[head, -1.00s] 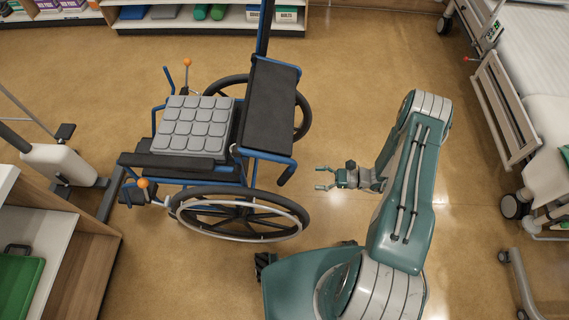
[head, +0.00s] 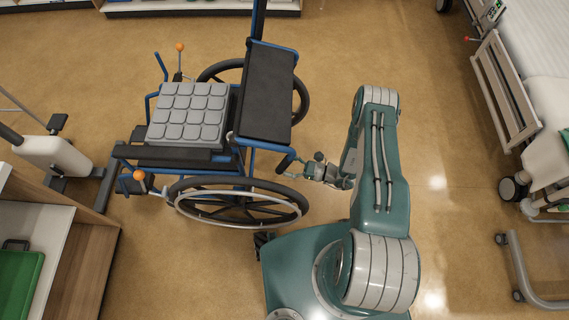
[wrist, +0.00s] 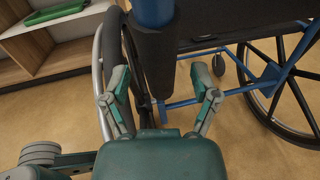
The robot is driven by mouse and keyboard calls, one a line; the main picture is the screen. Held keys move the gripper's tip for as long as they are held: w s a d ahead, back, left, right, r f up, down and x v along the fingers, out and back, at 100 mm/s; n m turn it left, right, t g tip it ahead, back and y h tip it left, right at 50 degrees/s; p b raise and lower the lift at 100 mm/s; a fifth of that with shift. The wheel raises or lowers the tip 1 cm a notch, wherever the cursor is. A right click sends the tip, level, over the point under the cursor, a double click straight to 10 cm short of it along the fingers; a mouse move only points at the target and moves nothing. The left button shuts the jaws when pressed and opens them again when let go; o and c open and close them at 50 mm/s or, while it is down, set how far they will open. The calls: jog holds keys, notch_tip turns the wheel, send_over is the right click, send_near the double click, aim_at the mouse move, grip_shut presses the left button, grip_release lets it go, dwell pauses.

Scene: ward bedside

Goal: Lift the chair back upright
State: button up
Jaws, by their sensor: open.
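The wheelchair stands on its wheels in the head view, with a blue frame, a grey padded cushion (head: 188,110) and a black back panel (head: 267,95). The back panel leans away from the seat, toward the right. A black push handle (head: 286,160) sticks out at its near lower corner. My gripper (head: 293,167) is at this handle. In the wrist view the dark handle (wrist: 154,65) comes down between the spread fingers of my gripper (wrist: 160,82). I see gaps on both sides of it; the fingers are not closed on it.
The near large wheel (head: 238,205) is just left of my gripper; it also shows at the left in the wrist view (wrist: 110,55). A bed (head: 545,95) stands at the right. A wooden shelf unit (head: 85,255) is at lower left.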

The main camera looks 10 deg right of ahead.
jog(key=shift+x, duration=0.9)
grip_shut()
jog(key=shift+d, duration=0.1)
